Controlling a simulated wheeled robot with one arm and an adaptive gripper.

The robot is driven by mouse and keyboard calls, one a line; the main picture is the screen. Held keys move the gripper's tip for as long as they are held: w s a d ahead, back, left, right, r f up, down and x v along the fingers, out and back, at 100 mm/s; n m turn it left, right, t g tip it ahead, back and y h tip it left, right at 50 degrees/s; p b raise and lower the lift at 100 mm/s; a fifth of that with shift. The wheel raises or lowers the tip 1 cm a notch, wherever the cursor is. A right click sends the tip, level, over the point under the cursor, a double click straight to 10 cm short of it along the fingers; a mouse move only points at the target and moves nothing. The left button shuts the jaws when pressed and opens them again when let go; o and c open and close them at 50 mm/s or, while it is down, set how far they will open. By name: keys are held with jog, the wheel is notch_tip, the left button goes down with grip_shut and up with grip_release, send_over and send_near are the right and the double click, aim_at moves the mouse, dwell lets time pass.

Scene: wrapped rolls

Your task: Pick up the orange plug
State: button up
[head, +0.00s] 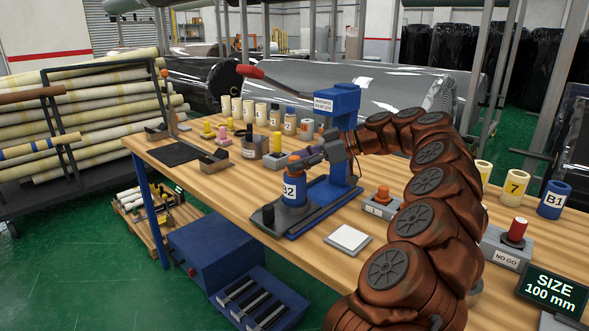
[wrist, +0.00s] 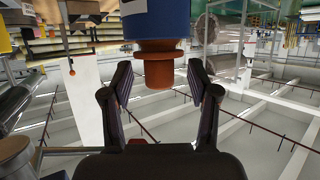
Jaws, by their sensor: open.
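An orange plug (head: 294,163) sits upright in the top of a blue cylinder marked B2 (head: 289,191), which stands on a dark base below the blue press. In the wrist view, which is upside down, the plug (wrist: 159,66) juts out of the blue cylinder (wrist: 156,18). My gripper (head: 311,156) is at the plug from the right, lying roughly level. In the wrist view my gripper (wrist: 159,76) is open, one finger on each side of the plug, with gaps visible. A second orange plug (head: 382,192) stands on a grey block to the right.
The blue press (head: 334,105) with its red-handled lever rises just behind B2. A white square pad (head: 348,239) lies in front. A red plug (head: 516,230) stands in the NO-GO block (head: 506,257). Several small cylinders line the back of the wooden table (head: 220,185).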

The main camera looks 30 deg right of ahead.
jog(key=shift+w+a+f, duration=0.25)
jog(key=shift+w+a, duration=0.1)
jog(key=shift+w, duration=0.05)
jog(key=shift+f, duration=0.1)
grip_shut()
